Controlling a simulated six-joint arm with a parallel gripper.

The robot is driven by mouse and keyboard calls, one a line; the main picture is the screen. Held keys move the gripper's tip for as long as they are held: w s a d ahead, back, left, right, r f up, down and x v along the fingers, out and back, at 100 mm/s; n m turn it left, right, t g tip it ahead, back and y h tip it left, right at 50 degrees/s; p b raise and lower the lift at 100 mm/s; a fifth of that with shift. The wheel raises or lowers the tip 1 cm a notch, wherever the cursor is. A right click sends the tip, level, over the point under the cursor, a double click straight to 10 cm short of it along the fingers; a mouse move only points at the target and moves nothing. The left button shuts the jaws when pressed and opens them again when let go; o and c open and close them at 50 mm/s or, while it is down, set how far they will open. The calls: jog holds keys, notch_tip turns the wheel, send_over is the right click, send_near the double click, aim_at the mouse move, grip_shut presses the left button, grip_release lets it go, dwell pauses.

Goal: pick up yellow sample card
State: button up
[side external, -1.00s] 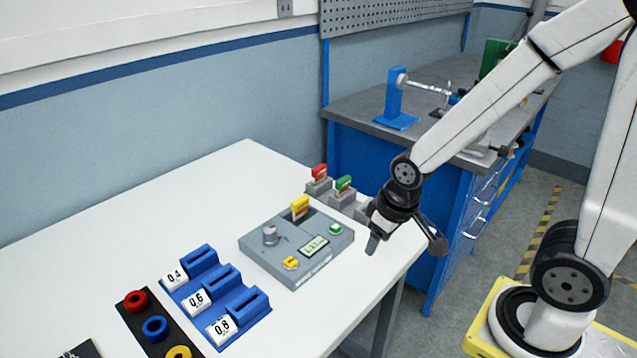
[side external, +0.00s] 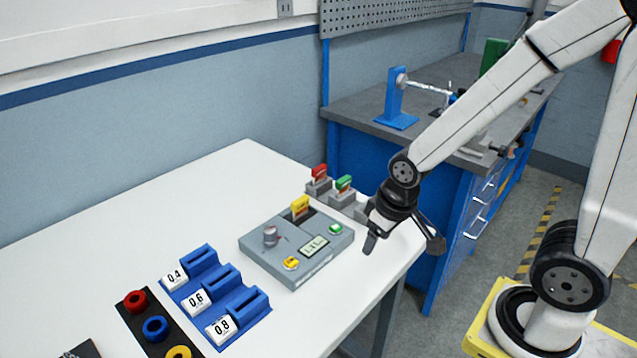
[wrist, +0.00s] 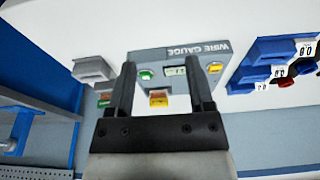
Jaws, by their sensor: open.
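The yellow sample card (side external: 300,206) stands upright at the back edge of the grey wire gauge box (side external: 318,262). In the wrist view the yellow card (wrist: 158,98) shows between my fingers in the picture, with an orange-brown part on it. My gripper (side external: 404,243) is open and empty, above the table's right edge, to the right of the box and apart from the card. In the wrist view its two fingers (wrist: 158,63) are spread wide. Whether the card's lower end sits in a slot is hard to see.
A red card (side external: 319,171) and a green card (side external: 344,182) stand in grey holders behind the box. Another grey holder (wrist: 93,69) is close to my gripper. A blue rack (side external: 222,292) and a black strip with coloured rings (side external: 155,328) lie left of the box.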

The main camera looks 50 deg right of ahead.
jog(key=w+d+r+m+g, duration=0.1)
jog(key=w+r+m, duration=0.1)
jog(key=w+m, duration=0.85)
jog(key=m+g, duration=0.2)
jog(key=m, duration=0.5)
send_over(300, 200)
jog(key=shift+w+d+r, duration=0.1)
jog(key=shift+w+r, duration=0.1)
jog(key=shift+w, duration=0.05)
jog(key=shift+f, duration=0.15)
jog(key=shift+s+f, duration=0.2)
jog(key=shift+f, duration=3.55)
grip_shut()
